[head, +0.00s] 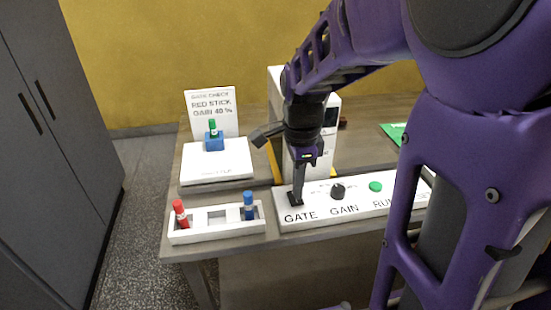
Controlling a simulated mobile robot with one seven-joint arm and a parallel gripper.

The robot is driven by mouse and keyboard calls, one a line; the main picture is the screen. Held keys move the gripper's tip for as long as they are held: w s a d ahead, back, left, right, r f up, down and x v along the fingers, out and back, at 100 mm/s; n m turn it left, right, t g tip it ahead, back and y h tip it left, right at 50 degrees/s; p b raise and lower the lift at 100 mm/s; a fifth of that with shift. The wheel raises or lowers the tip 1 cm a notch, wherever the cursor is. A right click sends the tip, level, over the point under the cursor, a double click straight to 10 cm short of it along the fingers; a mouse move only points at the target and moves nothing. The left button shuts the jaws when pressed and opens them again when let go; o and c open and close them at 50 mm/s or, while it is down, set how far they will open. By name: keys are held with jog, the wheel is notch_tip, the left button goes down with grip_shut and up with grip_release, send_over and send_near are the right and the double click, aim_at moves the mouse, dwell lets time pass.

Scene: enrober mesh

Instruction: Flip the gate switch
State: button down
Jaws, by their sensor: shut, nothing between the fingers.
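The white control panel (330,214) lies along the front of the table, with the labels GATE, GAIN and RUN on it. My gripper (296,197) points down at the panel just above the GATE label, with its fingers shut and nothing held. The gate switch is hidden or merges with the dark fingertips. I cannot tell its position, or whether the fingers touch it. The black GAIN knob (338,191) is just right of the fingertips. The green RUN button (376,187) is farther right.
A white tray (190,238) at the left front holds a red stick (180,213) and a blue stick (249,205). Behind it, a green stick (212,127) stands in a blue block (214,142) on a white platform (215,171). A sign (211,108) reads RED STICK, GAIN 40 %.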

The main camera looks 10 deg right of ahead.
aim_at(297, 201)
jog(key=shift+f+b, duration=0.65)
jog(key=shift+f, duration=0.3)
dwell(0.9)
notch_tip(297, 201, up, 7)
jog(key=p, duration=0.6)
jog(key=shift+r, duration=0.1)
dwell(0.5)
